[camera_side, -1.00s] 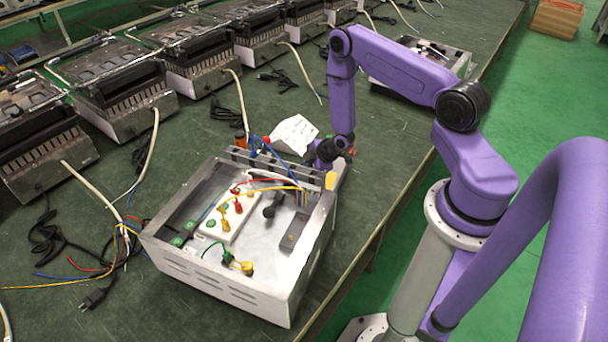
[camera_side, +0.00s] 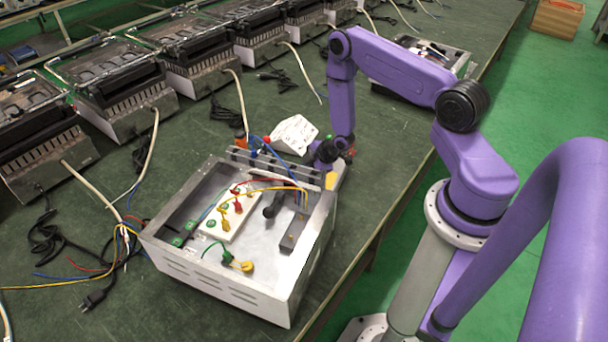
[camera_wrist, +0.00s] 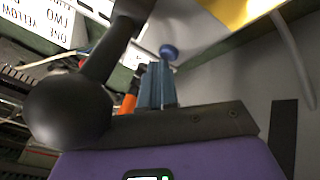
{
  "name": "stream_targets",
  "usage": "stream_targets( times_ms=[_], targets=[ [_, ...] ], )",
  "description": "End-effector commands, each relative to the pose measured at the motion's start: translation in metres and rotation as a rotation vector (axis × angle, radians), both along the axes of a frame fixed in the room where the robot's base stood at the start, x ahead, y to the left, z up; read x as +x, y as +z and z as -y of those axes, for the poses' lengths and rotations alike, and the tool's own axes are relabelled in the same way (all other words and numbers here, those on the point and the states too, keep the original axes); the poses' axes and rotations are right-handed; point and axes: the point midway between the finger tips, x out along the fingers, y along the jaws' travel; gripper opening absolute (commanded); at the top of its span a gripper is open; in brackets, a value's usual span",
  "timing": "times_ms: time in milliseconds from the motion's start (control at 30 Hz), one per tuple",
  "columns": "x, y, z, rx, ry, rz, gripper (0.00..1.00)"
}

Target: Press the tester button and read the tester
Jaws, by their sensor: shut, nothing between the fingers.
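An open grey metal box (camera_side: 228,298) stands on the bench in the side view. Inside are a white terminal block (camera_side: 212,228) with red and yellow clips (camera_side: 226,224), and a dark bar (camera_side: 294,232) along the right. I cannot tell which part is the tester button. My arm's end is at the box's back right corner; its fingers are hard to make out there. In the wrist view my gripper (camera_wrist: 157,66) is shut and empty, its tips near a round blue knob (camera_wrist: 168,52). I cannot tell whether they touch. No tester reading is legible.
A white printed card (camera_side: 294,133) stands behind the box; printed text also shows in the wrist view (camera_wrist: 50,22). A black ball-ended rod (camera_wrist: 68,108) is close on the left there. Several heater units (camera_side: 120,85) line the bench's left. Loose wires (camera_side: 110,245) lie left of the box.

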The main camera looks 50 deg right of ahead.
Motion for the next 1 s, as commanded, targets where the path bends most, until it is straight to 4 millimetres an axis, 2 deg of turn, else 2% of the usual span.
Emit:
stream_targets(
  times_ms=[300, 700, 1000],
  targets=[
    [0.0, 0.014, -0.001, 0.0, 0.002, -0.001, 0.0],
    [0.0, 0.018, -0.001, 0.0, 0.001, -0.001, 0.0],
    [0.0, 0.042, -0.001, 0.0, 0.001, 0.001, 0.0]
  ],
)
